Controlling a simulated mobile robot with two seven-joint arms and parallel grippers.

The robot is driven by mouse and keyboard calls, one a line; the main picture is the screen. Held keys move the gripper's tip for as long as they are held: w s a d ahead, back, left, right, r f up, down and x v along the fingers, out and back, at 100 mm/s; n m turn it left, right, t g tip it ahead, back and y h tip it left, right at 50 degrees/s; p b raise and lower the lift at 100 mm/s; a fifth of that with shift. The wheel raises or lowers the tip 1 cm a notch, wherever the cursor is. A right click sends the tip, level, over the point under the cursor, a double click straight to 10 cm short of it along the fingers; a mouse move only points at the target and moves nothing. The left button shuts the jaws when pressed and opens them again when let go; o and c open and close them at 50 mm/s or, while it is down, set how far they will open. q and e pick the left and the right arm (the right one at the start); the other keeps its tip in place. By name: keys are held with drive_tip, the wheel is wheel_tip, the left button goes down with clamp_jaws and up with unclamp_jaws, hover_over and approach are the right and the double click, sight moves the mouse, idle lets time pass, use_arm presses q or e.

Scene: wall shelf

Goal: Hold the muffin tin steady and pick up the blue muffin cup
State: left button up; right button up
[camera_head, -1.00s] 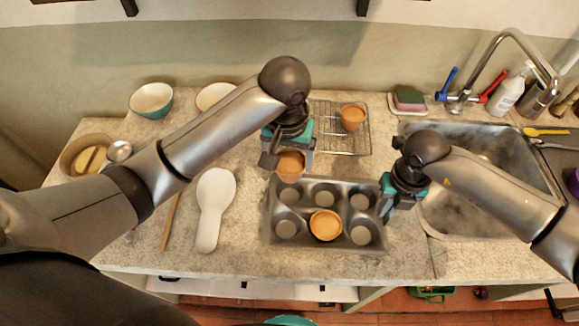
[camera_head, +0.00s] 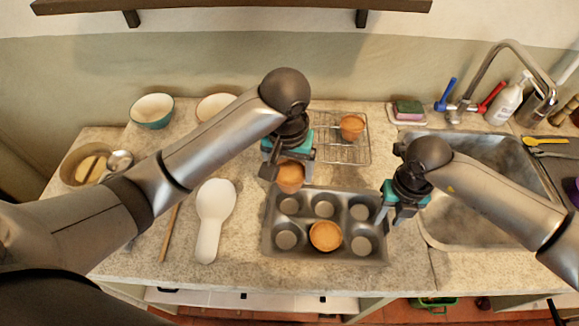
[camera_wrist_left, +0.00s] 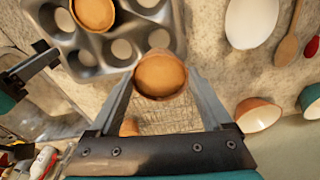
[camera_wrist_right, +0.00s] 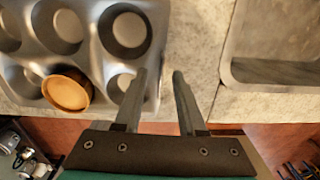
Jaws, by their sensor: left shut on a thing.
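The grey muffin tin (camera_head: 304,236) lies on the counter in the middle of the head view, with one orange-brown muffin cup (camera_head: 326,236) in a front well. My left gripper (camera_head: 288,173) is shut on another orange-brown muffin cup (camera_wrist_left: 160,75) at the tin's back left edge. Whether this cup touches the counter or tin cannot be told. Neither cup looks blue. My right gripper (camera_wrist_right: 158,72) is open at the tin's right side. Its fingers seem to straddle the rim, with a gap between them; contact with the tin is unclear.
A wire rack (camera_head: 341,146) with another muffin cup (camera_head: 352,127) stands behind. The sink (camera_head: 468,195) is at right. A white spoon rest (camera_head: 212,220) and wooden stick (camera_head: 171,230) lie at left, bowls (camera_head: 151,110) behind. A wall shelf (camera_head: 235,10) hangs above.

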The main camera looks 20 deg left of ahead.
wheel_tip(320, 180, up, 11)
idle(0.3)
use_arm(q)
drive_tip(key=shift+s, duration=0.1)
use_arm(e)
drive_tip(key=shift+s, duration=0.1)
